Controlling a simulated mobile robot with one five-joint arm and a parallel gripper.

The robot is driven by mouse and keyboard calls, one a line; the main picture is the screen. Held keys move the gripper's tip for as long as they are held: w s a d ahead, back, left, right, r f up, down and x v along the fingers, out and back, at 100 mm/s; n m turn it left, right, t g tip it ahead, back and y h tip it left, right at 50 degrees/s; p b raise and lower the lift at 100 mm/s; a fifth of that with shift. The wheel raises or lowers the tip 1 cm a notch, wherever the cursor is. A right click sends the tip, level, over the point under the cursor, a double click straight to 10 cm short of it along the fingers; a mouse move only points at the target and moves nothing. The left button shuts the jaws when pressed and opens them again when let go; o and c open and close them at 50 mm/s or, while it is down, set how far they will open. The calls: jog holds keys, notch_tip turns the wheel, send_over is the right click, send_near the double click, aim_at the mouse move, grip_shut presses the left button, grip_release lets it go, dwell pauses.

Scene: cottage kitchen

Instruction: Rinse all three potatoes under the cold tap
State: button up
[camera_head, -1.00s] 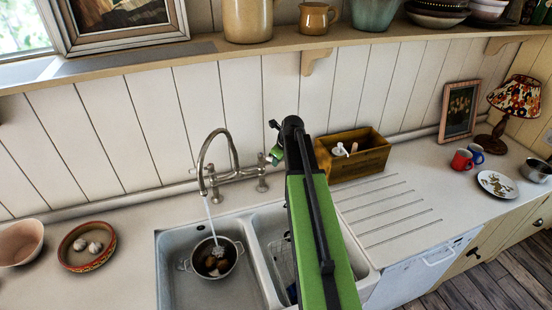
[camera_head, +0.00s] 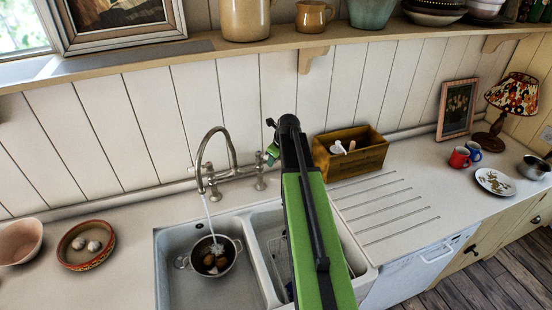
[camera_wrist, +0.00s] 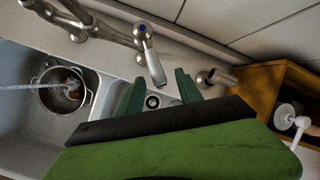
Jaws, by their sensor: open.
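Brown potatoes (camera_head: 209,261) lie in a metal colander (camera_head: 237,243) in the left sink basin. I cannot count them clearly. Water from the curved tap spout (camera_head: 202,158) runs onto them. In the wrist view, the colander (camera_wrist: 43,75) and stream show at the left, but the potatoes are hard to make out. My gripper (camera_head: 272,155) is open and empty beside the right tap handle. In the wrist view, this blue-marked cold tap lever (camera_wrist: 148,52) reaches down between the green fingertips of my gripper (camera_wrist: 158,78). I cannot tell whether they touch it.
The right basin (camera_head: 268,226) is partly hidden by my arm. A wooden box (camera_head: 360,158) with a white pump bottle (camera_wrist: 285,118) stands to the right of the tap. A bowl with garlic (camera_head: 86,262) is at left. The ribbed drainer (camera_head: 385,210) is clear.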

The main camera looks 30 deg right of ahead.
jog(key=shift+r, duration=0.1)
jog(key=p+v, duration=1)
jog(key=v, duration=0.1)
jog(key=shift+s+r+p, duration=0.25)
jog(key=shift+r+p, duration=0.1)
jog(key=shift+p, duration=0.05)
